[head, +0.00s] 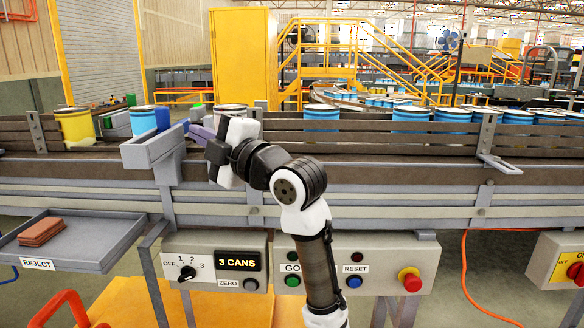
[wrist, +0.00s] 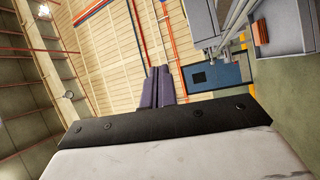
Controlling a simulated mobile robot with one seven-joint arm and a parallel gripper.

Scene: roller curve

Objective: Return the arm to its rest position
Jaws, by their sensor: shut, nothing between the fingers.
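My arm reaches up from the bottom of the head view, bent at the elbow, with its wrist in front of the conveyor. My gripper (head: 193,129) points left at the conveyor's near side, its purple fingers partly hidden by the wrist. In the wrist view the two purple fingers of my gripper (wrist: 159,72) lie side by side, shut and empty. They point toward a ribbed wall with red and blue pipes, with nothing touching them.
Below are the control panel (head: 330,265) and reject tray (head: 88,250) with brown pads (head: 41,231). Blue cans (head: 411,121) line the belt.

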